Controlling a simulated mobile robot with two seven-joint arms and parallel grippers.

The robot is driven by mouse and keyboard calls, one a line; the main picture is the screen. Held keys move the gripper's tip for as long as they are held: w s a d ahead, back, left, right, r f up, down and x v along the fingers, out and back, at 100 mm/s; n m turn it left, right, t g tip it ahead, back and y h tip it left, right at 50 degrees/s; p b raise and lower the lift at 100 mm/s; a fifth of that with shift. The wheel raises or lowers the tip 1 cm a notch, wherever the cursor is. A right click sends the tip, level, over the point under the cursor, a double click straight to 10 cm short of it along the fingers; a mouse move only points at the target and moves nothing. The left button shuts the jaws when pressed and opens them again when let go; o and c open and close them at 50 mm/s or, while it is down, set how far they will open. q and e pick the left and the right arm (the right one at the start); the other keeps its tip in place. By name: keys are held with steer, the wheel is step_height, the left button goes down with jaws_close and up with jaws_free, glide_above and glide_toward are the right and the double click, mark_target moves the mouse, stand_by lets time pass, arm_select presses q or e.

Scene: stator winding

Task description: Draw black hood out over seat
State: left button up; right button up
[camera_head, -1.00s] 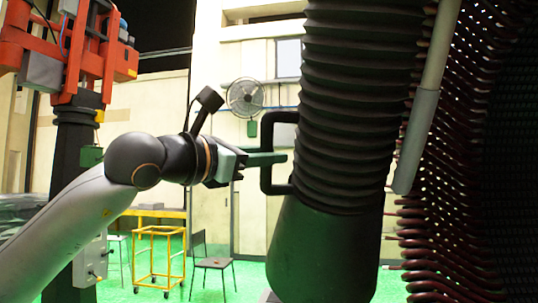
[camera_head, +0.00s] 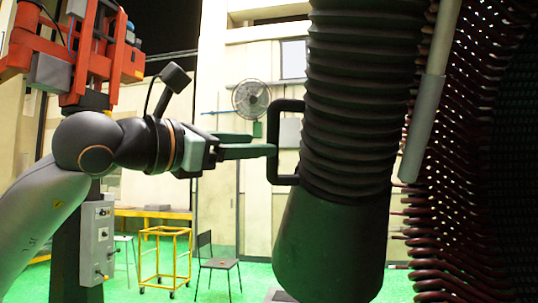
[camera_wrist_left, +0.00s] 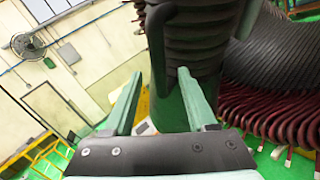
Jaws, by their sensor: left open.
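The black hood (camera_head: 330,245) is a dark flared cone, hanging under a black ribbed hose (camera_head: 361,85) right of centre in the head view. A black bracket handle (camera_head: 273,128) sticks out from its left side. My left gripper (camera_head: 272,149) is open, its green fingers pointing right, with the tips at the handle's upright bar. In the left wrist view, the handle (camera_wrist_left: 157,50) shows between the two spread fingers (camera_wrist_left: 158,76); contact cannot be told. My right gripper is not in view. I cannot make out a seat for the hood.
A grey tube (camera_head: 422,130) hangs just right of the hose. The stator's dark red winding ends (camera_head: 450,240) fill the right side. A yellow trolley (camera_head: 165,258) and a chair (camera_head: 217,265) stand on the green floor behind. An orange machine (camera_head: 90,60) stands at the back left.

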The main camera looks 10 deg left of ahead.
arm_select(q)
steer(key=b+v, duration=0.1)
steer(key=v, duration=0.5)
steer(key=shift+s+a, duration=0.25)
steer(key=shift+s, duration=0.1)
steer(key=shift+d, duration=0.1)
